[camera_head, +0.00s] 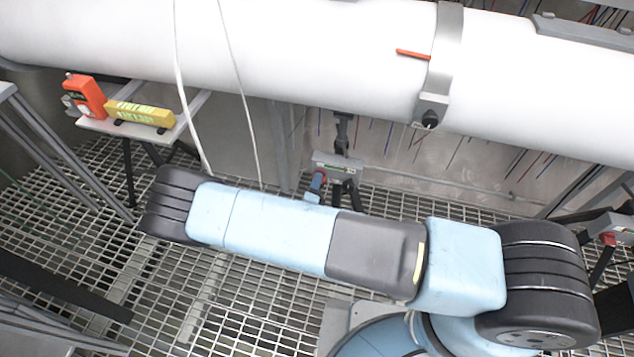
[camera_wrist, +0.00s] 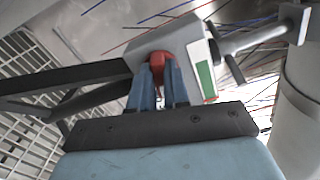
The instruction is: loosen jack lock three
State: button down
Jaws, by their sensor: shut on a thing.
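A jack with a grey head block (camera_head: 338,164) stands on the grating under the white pipe, near the middle of the head view. In the wrist view its grey block (camera_wrist: 196,62) carries a green and white label and a red lock knob (camera_wrist: 158,58). My gripper (camera_wrist: 157,72) has its two blue fingers closed on either side of the red knob. In the head view my gripper (camera_head: 315,190) shows only as a small blue tip beyond my arm, which hides the rest. I cannot read a number on this jack.
The white pipe (camera_head: 300,60) with a grey clamp band (camera_head: 440,60) runs above. Another jack (camera_head: 605,225) with a red part stands at the right edge. An orange device (camera_head: 86,97) and a yellow box (camera_head: 140,113) sit on a small table at left. White cables hang nearby.

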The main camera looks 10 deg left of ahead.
jog(key=shift+s+a+f, duration=0.1)
jog(key=shift+a, duration=0.15)
jog(key=c, duration=1.1)
grip_release()
jog(key=shift+d, duration=0.15)
jog(key=s+a, duration=0.1)
jog(key=s, duration=1.2)
jog(key=shift+s, duration=0.35)
